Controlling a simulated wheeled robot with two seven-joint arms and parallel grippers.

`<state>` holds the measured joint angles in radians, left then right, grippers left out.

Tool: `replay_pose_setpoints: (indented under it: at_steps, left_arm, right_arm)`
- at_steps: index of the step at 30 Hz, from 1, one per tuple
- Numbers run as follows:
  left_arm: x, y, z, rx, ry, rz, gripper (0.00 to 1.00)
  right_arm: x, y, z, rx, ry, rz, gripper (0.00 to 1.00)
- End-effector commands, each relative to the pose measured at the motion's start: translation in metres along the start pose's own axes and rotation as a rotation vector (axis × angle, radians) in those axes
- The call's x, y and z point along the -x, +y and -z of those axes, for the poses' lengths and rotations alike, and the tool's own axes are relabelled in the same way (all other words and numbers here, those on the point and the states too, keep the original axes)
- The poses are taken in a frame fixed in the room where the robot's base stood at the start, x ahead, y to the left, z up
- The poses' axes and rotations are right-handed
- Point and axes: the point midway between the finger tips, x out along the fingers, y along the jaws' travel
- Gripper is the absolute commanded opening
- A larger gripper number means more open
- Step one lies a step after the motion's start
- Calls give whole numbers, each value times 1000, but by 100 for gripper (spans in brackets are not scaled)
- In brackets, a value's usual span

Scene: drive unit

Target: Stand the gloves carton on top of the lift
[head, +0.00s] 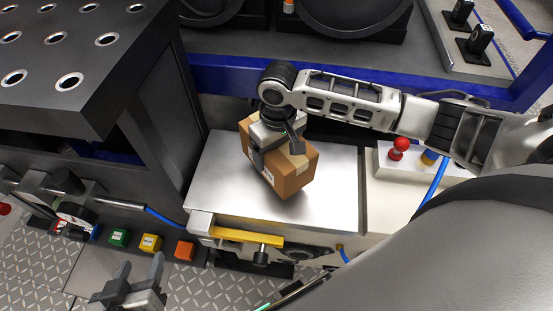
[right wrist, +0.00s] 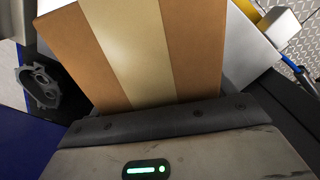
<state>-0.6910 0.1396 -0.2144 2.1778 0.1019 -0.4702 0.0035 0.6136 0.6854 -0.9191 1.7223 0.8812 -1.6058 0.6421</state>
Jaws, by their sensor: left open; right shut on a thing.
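The gloves carton (head: 291,176) is a brown cardboard box with a pale tape strip and a white label. It is tilted over the bare silver top of what looks like the lift (head: 330,190); I cannot tell whether it touches. My right gripper (head: 277,150) is shut on the carton from above. In the right wrist view the carton (right wrist: 195,50) fills the upper middle, close against the gripper, and its lower part is hidden. My left gripper (head: 138,284) is open and empty at the lower left, apart from the carton.
A dark bench with a perforated top (head: 60,45) stands left of the silver top. Green, yellow and orange blocks (head: 151,243) lie at the lower left. A yellow bar (head: 247,235) runs along the front edge. A red knob (head: 401,145) stands to the right. A blue beam (head: 220,72) runs behind.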

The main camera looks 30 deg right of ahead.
Motion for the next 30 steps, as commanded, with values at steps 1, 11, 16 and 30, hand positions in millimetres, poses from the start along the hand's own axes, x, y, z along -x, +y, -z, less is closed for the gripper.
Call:
replay_pose_setpoints:
  at_steps: [1,11,16,30]
  left_arm:
    - [0,0,-2,3,-2,-1,51]
    - [-2,1,-5,16,7,-4,51]
    - [-1,1,-2,18,13,-5,51]
    - [-2,1,-1,17,13,-3,51]
  right_arm:
    - [-3,0,3,0,2,1,48]
    - [-36,2,9,0,0,1,48]
    - [-41,2,10,1,3,0,48]
    - [-44,2,9,1,1,0,100]
